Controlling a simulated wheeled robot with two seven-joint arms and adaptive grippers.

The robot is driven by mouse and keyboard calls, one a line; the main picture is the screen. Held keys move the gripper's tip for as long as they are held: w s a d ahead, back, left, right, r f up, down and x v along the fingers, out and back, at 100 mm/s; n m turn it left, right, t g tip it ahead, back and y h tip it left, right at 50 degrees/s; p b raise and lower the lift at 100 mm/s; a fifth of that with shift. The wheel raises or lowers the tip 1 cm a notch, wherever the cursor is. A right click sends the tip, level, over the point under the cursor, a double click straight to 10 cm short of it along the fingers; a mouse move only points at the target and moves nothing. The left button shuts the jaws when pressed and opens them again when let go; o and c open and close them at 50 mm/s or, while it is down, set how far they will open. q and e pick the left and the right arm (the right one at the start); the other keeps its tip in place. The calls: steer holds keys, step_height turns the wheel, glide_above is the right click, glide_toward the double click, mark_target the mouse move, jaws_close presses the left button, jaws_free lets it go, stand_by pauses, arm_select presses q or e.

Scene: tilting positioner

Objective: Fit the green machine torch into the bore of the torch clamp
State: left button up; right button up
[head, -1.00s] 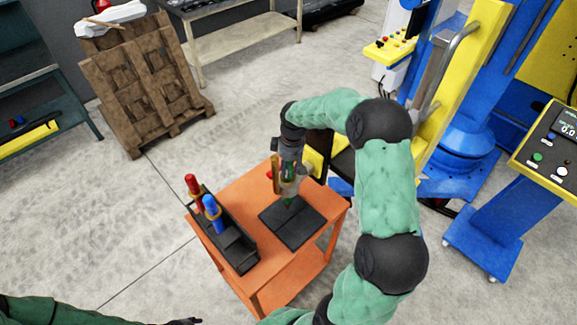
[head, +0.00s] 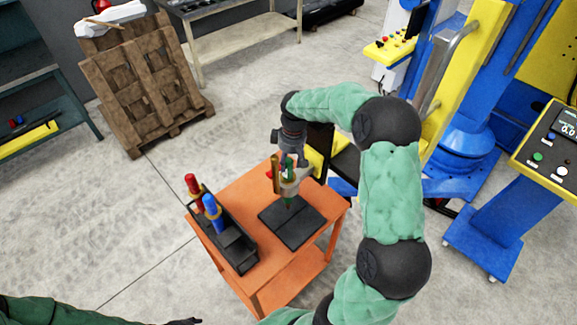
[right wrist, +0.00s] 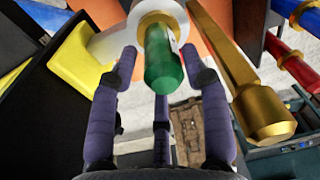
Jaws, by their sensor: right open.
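The green torch (head: 290,163) stands upright in the ring of the pale torch clamp (head: 290,186), above a black plate on the orange table. In the right wrist view the torch's green end (right wrist: 163,60) sticks out of the clamp's white ring (right wrist: 118,42), with a brass collar around it. A brass rod (right wrist: 236,72) stands beside the ring. My right gripper (head: 288,160) is open just above the torch; its purple fingers (right wrist: 165,75) are spread around the green end, apart from it. My left gripper (head: 184,321) barely shows at the bottom edge.
The orange table (head: 243,196) also bears a black rack (head: 238,251) with red (head: 193,184) and blue (head: 212,208) torches at left. A black plate (head: 291,225) lies under the clamp. The yellow and blue positioner (head: 465,130) stands at right. Floor left of the table is clear.

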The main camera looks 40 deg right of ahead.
arm_select(q)
steer(key=shift+f, duration=0.3)
arm_select(e)
steer(key=r, duration=0.9)
steer(key=shift+s+d, duration=0.2)
steer(key=shift+s, duration=0.1)
